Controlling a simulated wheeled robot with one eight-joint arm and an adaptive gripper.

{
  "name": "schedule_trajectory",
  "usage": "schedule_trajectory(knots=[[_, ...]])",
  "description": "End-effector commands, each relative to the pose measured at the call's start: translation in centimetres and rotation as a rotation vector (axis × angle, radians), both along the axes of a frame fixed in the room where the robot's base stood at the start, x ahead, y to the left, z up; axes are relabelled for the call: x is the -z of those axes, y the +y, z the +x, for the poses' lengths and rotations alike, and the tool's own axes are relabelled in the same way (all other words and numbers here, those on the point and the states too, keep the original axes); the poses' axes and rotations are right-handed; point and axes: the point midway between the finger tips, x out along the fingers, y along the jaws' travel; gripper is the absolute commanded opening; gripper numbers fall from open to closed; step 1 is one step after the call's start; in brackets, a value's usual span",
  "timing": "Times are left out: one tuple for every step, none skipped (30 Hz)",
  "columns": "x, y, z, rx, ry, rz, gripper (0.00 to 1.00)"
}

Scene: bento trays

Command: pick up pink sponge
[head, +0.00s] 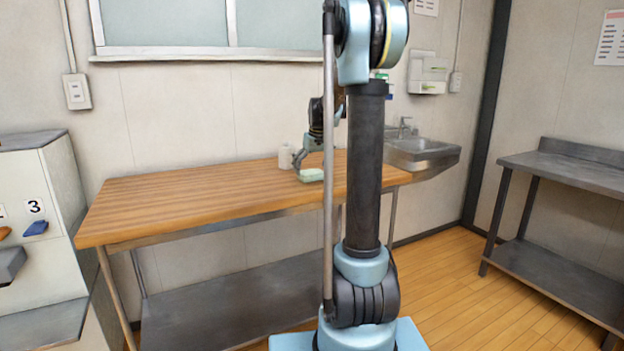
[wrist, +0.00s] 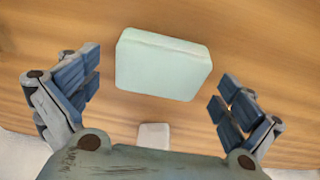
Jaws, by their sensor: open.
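No pink sponge shows in either view. A pale mint-green block (wrist: 163,64) with rounded corners lies on the wooden table in the wrist view. It also shows as a small pale green slab (head: 311,176) near the table's back right in the head view. My gripper (wrist: 157,82) is open, with its blue-padded fingers spread to the left and right of the block. A gap shows between each finger and the block, and nothing is held. In the head view my gripper (head: 304,164) hangs low over the table by the slab, partly hidden by my arm.
The wooden table (head: 190,195) is mostly bare on its left. White cup-like items (head: 286,157) stand behind the slab. A small whitish object (wrist: 153,136) sits near the palm in the wrist view. A sink (head: 425,150) is to the right, and a numbered cabinet (head: 40,180) at left.

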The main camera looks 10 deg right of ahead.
Motion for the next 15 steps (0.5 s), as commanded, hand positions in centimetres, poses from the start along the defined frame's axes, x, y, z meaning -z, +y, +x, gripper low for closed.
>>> schedule_trajectory(knots=[[0.53, 0.05, 0.18, 0.000, 0.000, 0.000, 1.00], [0.79, 0.06, 0.25, 0.000, 0.000, 0.000, 1.00], [1.07, 0.08, 0.32, 0.000, 0.000, 0.000, 1.00], [1.22, 0.11, 0.35, 0.000, -0.001, 0.000, 1.00], [1.32, 0.10, 0.37, 0.000, -0.001, 0.000, 1.00], [1.39, 0.11, 0.38, 0.000, -0.001, 0.000, 1.00], [1.41, 0.11, 0.39, 0.000, -0.001, 0.000, 1.00], [1.41, 0.11, 0.39, 0.000, -0.001, 0.000, 1.00], [1.41, 0.10, 0.38, 0.000, -0.001, 0.000, 1.00], [1.40, 0.11, 0.39, 0.000, -0.001, 0.000, 1.00], [1.41, 0.09, 0.38, 0.001, -0.001, 0.001, 1.00], [1.40, 0.09, 0.38, 0.001, -0.001, 0.001, 1.00], [1.40, 0.08, 0.38, 0.001, -0.001, 0.001, 0.93], [1.40, 0.08, 0.38, 0.001, -0.001, 0.001, 0.90], [1.40, 0.07, 0.38, 0.001, -0.001, 0.001, 0.87]])
